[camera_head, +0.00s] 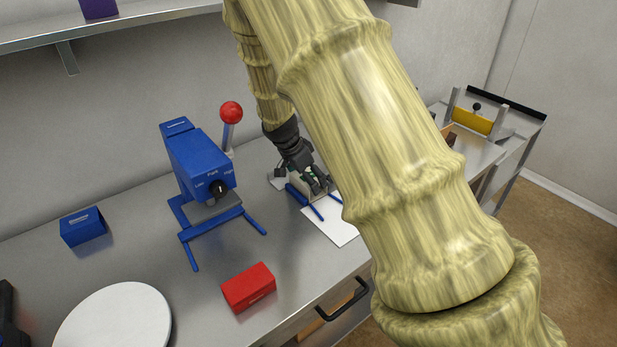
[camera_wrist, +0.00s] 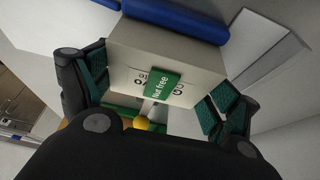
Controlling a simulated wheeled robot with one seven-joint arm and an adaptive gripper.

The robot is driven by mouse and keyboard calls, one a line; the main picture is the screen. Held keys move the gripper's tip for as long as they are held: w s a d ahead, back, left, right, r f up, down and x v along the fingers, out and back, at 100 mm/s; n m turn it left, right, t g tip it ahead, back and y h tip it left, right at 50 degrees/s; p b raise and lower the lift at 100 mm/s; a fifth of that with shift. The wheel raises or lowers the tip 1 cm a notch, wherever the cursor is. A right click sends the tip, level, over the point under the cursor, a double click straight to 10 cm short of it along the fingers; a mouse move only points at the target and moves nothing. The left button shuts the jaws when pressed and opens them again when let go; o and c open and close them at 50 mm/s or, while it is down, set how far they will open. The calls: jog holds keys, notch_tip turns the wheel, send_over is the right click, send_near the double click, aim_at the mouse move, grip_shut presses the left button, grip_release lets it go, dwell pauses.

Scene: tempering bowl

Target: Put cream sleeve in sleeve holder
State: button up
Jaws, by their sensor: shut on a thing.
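The cream sleeve (camera_wrist: 150,55) is a pale box with a green "Nut free" label on its face. In the wrist view my gripper (camera_wrist: 155,95) has its green-padded fingers on either side of it and is shut on it. In the head view my gripper (camera_head: 315,182) is low over the counter's back part, and the sleeve is mostly hidden behind the fingers. Blue bars (camera_head: 296,194) lie right beside the gripper, probably part of the sleeve holder. A blue bar (camera_wrist: 175,20) also shows against the sleeve's far edge in the wrist view. I cannot tell whether the sleeve is seated.
A white sheet (camera_head: 332,226) lies in front of the gripper. A blue machine (camera_head: 195,160) with a red-knobbed lever stands to the left. A red box (camera_head: 248,288), a blue box (camera_head: 83,228) and a white disc (camera_head: 115,322) are on the counter. The counter between them is clear.

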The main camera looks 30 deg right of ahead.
dwell(0.4)
jog(key=o, duration=0.5)
jog(key=shift+o, duration=0.2)
jog(key=v, duration=1.2)
dwell(0.4)
